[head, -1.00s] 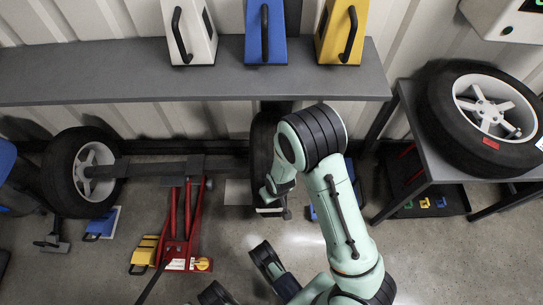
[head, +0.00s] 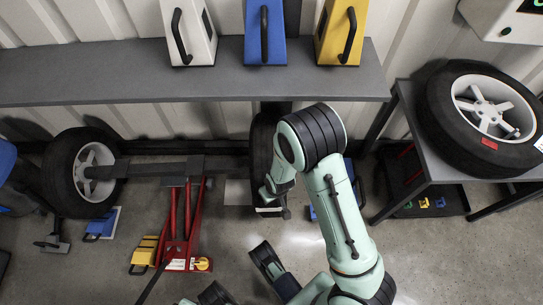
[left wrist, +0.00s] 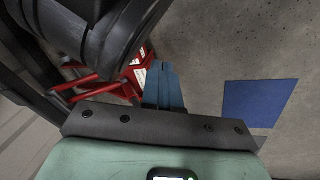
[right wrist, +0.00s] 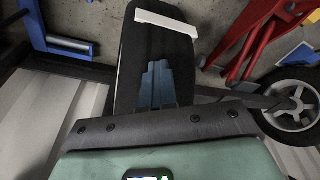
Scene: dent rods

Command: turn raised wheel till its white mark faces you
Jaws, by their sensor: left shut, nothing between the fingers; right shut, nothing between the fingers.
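The raised wheel (head: 261,150) is the dark tyre at the right end of the axle, partly hidden behind my right arm in the head view. Its tread (right wrist: 130,75) fills the middle of the right wrist view. A white mark (right wrist: 167,23) crosses the tread there; in the head view the mark (head: 268,210) shows low on the near side. My right gripper (right wrist: 158,66) is shut and empty, its fingers over the tread; contact cannot be told. My left gripper (left wrist: 160,68) is shut and empty above the floor in the left wrist view.
A red jack (head: 187,225) stands under the axle (head: 180,168), left of the raised wheel. Another wheel (head: 82,172) is at the axle's left end. A shelf (head: 120,75) runs above. A loose wheel (head: 485,115) lies on the right table.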

